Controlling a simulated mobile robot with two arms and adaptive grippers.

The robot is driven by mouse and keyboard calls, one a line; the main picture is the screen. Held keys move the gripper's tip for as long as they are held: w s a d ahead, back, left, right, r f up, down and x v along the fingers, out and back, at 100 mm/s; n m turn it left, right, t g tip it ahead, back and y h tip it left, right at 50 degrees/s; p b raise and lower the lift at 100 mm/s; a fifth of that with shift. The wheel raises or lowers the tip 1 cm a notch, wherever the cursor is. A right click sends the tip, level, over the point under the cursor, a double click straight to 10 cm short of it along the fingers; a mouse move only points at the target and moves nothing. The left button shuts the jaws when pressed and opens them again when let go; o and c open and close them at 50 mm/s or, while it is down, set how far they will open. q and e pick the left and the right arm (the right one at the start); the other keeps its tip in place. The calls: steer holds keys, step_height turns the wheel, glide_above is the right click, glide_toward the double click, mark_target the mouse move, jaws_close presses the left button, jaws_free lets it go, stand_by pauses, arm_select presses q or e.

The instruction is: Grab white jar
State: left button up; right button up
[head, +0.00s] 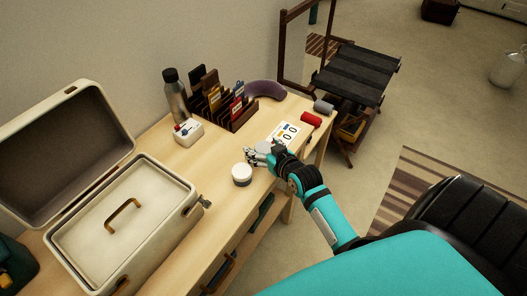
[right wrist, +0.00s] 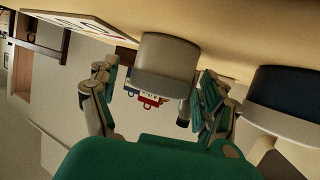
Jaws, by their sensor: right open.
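A small round white-topped jar (head: 242,174) stands on the wooden table, just left of my right gripper (head: 258,153) in the head view. In the right wrist view, which is upside down, a jar with a dark band and pale top (right wrist: 285,100) stands at the right, outside the fingers. A pale jar with a greyer lid (right wrist: 168,62) stands between the open fingers of my right gripper (right wrist: 155,103). I cannot tell whether the fingers touch it. In the head view the fingers partly hide this jar. My left gripper is not in view.
An open cream case (head: 185,215) stands at the table's left. A bottle (head: 175,95), small white box (head: 188,131) and card rack (head: 232,113) stand behind. A printed sheet (head: 286,133) and red roll (head: 311,120) lie to the right.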

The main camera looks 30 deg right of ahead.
steer(key=shift+c, duration=0.3)
steer(key=c, duration=1.2)
steer(key=shift+r, duration=0.15)
